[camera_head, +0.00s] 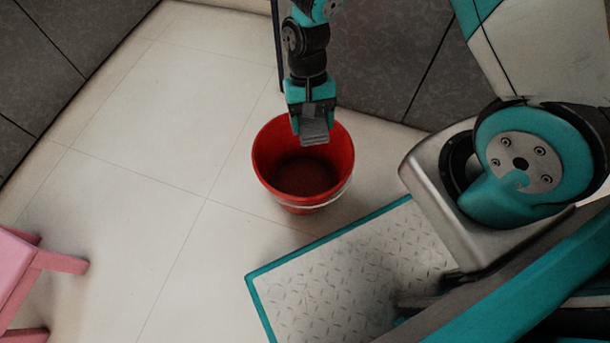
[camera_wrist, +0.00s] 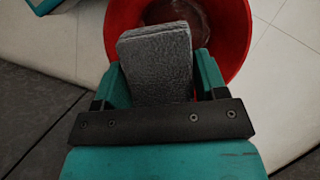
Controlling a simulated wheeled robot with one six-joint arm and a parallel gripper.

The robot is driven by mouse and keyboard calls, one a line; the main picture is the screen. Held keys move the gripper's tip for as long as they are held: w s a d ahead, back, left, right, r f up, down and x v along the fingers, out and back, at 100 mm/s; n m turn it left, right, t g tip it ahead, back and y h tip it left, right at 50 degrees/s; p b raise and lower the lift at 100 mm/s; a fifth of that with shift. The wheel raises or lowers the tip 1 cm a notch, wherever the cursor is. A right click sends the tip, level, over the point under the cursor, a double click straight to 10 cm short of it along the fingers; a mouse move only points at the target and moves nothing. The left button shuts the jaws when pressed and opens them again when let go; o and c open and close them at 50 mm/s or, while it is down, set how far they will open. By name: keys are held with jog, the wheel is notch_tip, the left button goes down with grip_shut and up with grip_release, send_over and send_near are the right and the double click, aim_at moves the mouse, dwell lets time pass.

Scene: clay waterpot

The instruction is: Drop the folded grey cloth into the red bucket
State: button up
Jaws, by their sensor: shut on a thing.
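The red bucket (camera_head: 304,185) stands upright on the pale tiled floor, its open mouth facing up. The bucket also shows in the wrist view (camera_wrist: 236,40), beyond my fingers. My gripper (camera_head: 308,115) points down at the far side of the bucket's mouth. It is shut on the folded grey cloth (camera_head: 314,132). In the wrist view the cloth (camera_wrist: 157,62) is a flat, layered block between the two teal fingers, sticking out past their tips over the bucket's opening. How high the cloth is above the rim is hard to tell. The bucket looks empty inside.
Dark tiled walls (camera_head: 385,60) rise close behind the bucket. A pink stool or small table (camera_head: 20,270) stands at the lower left. The floor (camera_head: 140,180) left of the bucket is clear.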

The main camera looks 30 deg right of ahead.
notch_tip(320, 180, down, 6)
jog(key=b, duration=0.6)
jog(key=shift+b, duration=0.3)
jog(key=o, duration=0.9)
jog(key=p+v, duration=0.9)
jog(key=v, duration=0.8)
jog(key=shift+w+r, duration=0.15)
jog(key=shift+r, duration=0.05)
